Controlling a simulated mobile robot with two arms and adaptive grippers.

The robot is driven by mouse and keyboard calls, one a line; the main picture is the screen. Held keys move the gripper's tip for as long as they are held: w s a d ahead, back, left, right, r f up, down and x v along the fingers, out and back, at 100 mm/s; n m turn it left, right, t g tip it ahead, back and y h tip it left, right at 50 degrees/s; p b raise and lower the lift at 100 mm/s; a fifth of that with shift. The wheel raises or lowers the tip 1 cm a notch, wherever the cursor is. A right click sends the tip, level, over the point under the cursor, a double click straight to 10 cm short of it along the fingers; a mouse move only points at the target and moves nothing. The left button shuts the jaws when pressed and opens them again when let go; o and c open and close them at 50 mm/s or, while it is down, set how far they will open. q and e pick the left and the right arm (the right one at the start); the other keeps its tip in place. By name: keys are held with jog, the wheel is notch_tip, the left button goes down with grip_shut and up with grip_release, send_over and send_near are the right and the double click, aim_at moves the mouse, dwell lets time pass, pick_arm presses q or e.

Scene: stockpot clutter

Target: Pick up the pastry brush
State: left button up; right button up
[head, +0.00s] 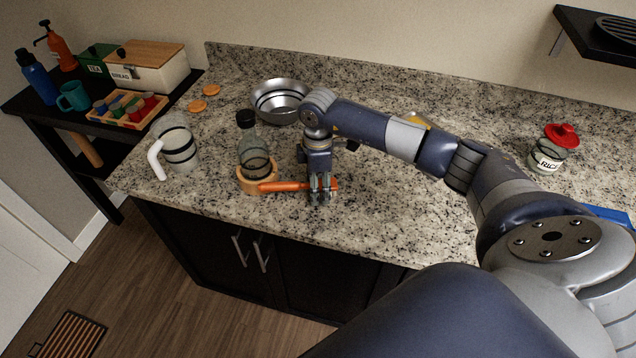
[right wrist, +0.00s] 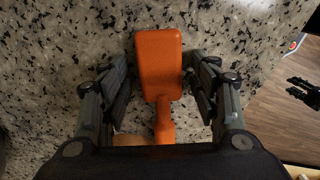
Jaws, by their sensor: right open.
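The orange pastry brush (head: 283,186) lies near the front edge of the granite counter. In the head view its left end is at the wooden holder (head: 257,184) around a glass bottle's base. My right gripper (head: 321,198) points down over the brush's right part. In the right wrist view, the brush's broad orange end (right wrist: 159,65) lies between the fingers of my open right gripper (right wrist: 160,85), with a gap visible on each side. Its narrower part runs down behind the gripper body.
The glass bottle (head: 254,150) stands close to the brush's left end. A glass pitcher (head: 180,150) is further left, and a metal bowl (head: 278,98) is behind. A rice jar (head: 547,152) stands far right. Bare counter (head: 400,215) lies right of the gripper.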

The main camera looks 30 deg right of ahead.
jog(key=c, duration=1.2)
pick_arm(q)
jog(key=shift+s+f, duration=0.1)
jog(key=shift+s, duration=0.8)
pick_arm(e)
jog(key=shift+o, duration=0.2)
pick_arm(q)
jog(key=shift+w+f, duration=0.1)
jog(key=shift+f, duration=0.05)
pick_arm(e)
jog(key=shift+r, duration=0.15)
